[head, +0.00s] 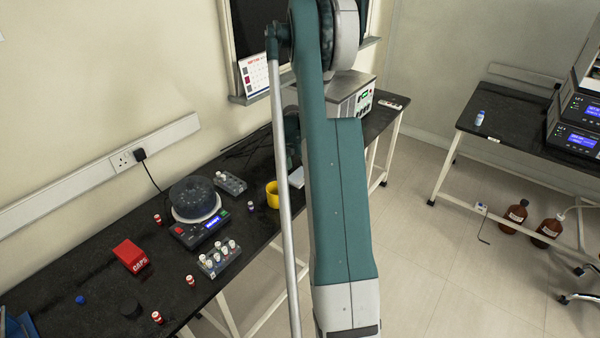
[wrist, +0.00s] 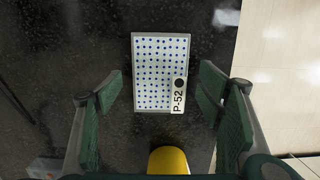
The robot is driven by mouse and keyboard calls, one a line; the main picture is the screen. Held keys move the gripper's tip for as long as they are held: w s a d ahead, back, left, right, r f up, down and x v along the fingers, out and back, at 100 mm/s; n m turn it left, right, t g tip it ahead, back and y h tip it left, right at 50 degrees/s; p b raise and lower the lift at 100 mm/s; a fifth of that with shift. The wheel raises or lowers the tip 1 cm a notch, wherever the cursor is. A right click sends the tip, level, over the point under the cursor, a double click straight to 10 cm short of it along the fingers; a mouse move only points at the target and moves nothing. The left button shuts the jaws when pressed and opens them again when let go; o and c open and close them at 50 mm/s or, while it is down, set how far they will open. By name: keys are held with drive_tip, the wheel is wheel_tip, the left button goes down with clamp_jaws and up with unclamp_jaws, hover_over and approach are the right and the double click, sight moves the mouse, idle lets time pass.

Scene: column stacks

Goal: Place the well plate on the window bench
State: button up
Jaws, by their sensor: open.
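The well plate (wrist: 158,75) is a pale rectangle with rows of blue dots and a label reading P-52. It lies flat on a black bench top, and in the head view a white edge of it (head: 297,178) shows beside my arm. My gripper (wrist: 158,88) is open above the plate, with one finger on each side and visible gaps between fingers and plate. Its fingers are hidden behind my arm in the head view. A long black bench (head: 95,262) stands along the left wall under a dark framed panel; no label shows which bench is the window bench.
A yellow cup (head: 272,195) stands close to the plate, also in the wrist view (wrist: 168,160). A round device (head: 195,205), vial racks and a red box (head: 131,256) crowd the left bench. A second black bench (head: 505,125) at right has bare top beside a small bottle (head: 479,118).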

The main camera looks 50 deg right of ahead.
sight(296, 176)
wheel_tip(296, 176, up, 11)
drive_tip(key=a+p, duration=0.1)
drive_tip(key=shift+a, duration=0.35)
idle(0.6)
drive_tip(key=a+r+m+t, duration=0.1)
drive_tip(key=a+r+m, duration=0.2)
drive_tip(key=a+r, duration=0.65)
drive_tip(key=a+r+m+t, duration=0.15)
drive_tip(key=a+r, duration=0.25)
drive_tip(key=a, duration=1)
drive_tip(key=a+r+m+t, duration=0.1)
drive_tip(key=a+r+m, duration=0.4)
drive_tip(key=a, duration=0.7)
drive_tip(key=s+a+m+t+y, duration=0.1)
drive_tip(key=s+a+m, duration=0.3)
drive_tip(key=s+a, duration=0.5)
drive_tip(key=s+a+r+m+t, duration=0.1)
drive_tip(key=s+a+m, duration=0.3)
drive_tip(key=s+a, duration=0.6)
drive_tip(key=a+t, duration=0.1)
drive_tip(key=a, duration=0.7)
drive_tip(key=shift+a+r+t+y, duration=0.15)
drive_tip(key=shift+a+t+y, duration=0.1)
drive_tip(key=shift+t+y, duration=0.15)
